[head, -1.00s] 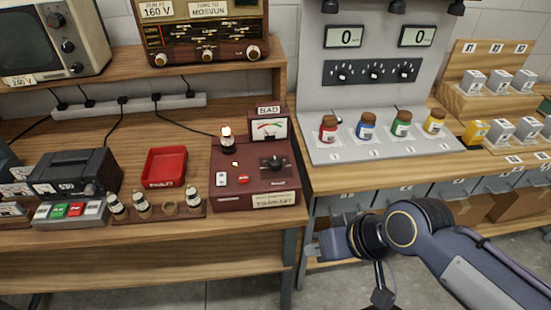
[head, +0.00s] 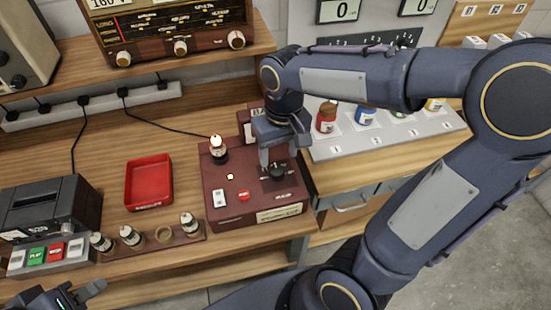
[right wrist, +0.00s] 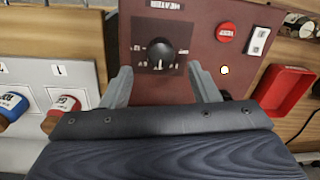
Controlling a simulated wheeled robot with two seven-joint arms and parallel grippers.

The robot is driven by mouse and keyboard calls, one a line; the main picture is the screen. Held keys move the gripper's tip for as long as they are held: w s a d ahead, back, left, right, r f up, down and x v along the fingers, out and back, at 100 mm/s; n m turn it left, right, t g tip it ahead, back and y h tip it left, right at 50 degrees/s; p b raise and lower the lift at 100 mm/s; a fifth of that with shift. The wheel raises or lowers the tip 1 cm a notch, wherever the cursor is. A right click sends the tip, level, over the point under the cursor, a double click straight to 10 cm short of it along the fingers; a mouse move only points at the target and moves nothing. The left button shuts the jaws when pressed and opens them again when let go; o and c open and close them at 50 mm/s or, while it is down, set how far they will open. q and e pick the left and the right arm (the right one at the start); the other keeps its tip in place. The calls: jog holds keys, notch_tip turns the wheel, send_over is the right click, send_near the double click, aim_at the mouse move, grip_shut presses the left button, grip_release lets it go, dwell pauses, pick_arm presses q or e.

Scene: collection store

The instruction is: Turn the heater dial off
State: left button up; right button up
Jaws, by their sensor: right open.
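The heater dial (head: 277,172) is a black round knob on the sloping top of a dark red tester box (head: 228,205). It also shows in the right wrist view (right wrist: 160,52), with a scale and pale label around it. My right gripper (head: 282,158) is over the dial, pointing down. In the right wrist view its fingers (right wrist: 161,78) are spread, one to each side of the dial's line, with the dial just beyond the tips and nothing held. Whether they touch it is not clear. My left gripper (head: 88,292) is at the lower left; its jaws are unclear.
A lit tube (head: 219,151), a white switch (head: 219,199) and a red button (head: 243,195) are on the box. A red tray (head: 149,183) and a rack of tubes (head: 150,241) lie to the left. Jars stand on a grey panel (head: 340,150) to the right.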

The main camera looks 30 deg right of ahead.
aim_at(277, 169)
jog(key=shift+w+a+f, duration=0.1)
jog(key=shift+f, duration=1.3)
jog(key=shift+a+f, duration=0.1)
jog(key=shift+f, duration=1.25)
jog(key=c, duration=1)
jog(key=shift+o, duration=0.2)
